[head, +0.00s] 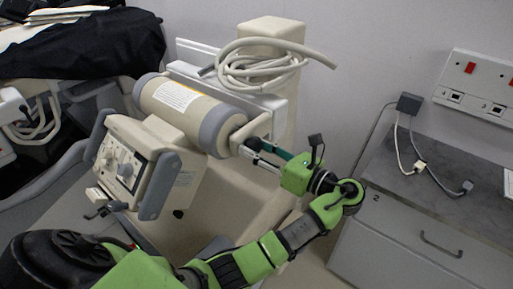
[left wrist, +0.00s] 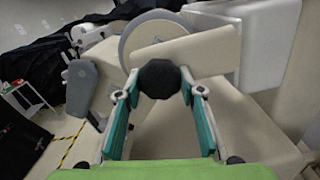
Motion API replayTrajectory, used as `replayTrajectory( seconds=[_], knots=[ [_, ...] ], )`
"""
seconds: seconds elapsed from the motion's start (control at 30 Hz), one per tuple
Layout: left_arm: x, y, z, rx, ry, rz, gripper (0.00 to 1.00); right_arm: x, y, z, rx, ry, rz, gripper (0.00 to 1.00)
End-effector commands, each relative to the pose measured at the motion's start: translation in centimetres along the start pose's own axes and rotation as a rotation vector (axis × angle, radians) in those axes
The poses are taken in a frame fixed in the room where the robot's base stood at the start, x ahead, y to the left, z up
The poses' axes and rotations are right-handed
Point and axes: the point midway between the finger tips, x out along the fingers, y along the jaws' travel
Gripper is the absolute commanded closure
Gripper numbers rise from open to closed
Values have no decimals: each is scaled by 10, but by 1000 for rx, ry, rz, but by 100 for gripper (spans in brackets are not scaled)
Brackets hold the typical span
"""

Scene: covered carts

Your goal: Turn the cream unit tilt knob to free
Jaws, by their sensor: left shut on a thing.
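The cream unit (head: 180,115) has a cylindrical head with grey end bands and a boxy control panel in front. My left gripper (head: 246,145) reaches in from the right to the end of the cylinder, at its cream bracket. In the left wrist view the black tilt knob (left wrist: 160,79) sits between the fingertips, in front of the cream arm (left wrist: 200,52). My left gripper (left wrist: 160,92) is shut on this knob. The knob's marks are not readable, so its setting cannot be told. My right gripper is not in view.
A coiled cream hose (head: 262,68) hangs on the column behind. A black cover (head: 85,48) drapes a cart at the left. A grey cabinet (head: 410,235) with cables stands at the right, below a wall socket panel (head: 478,82).

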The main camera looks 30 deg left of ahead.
Motion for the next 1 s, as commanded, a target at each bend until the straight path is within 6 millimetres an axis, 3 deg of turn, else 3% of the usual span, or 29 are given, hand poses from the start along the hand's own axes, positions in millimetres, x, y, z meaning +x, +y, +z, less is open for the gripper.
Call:
replayTrajectory(
  seconds=[0.5,1.0],
  knots=[
    [1,-1,0,-424,1,3,86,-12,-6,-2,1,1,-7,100],
    [1,-2,-1,-903,-2,2,86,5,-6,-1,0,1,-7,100]
  ],
)
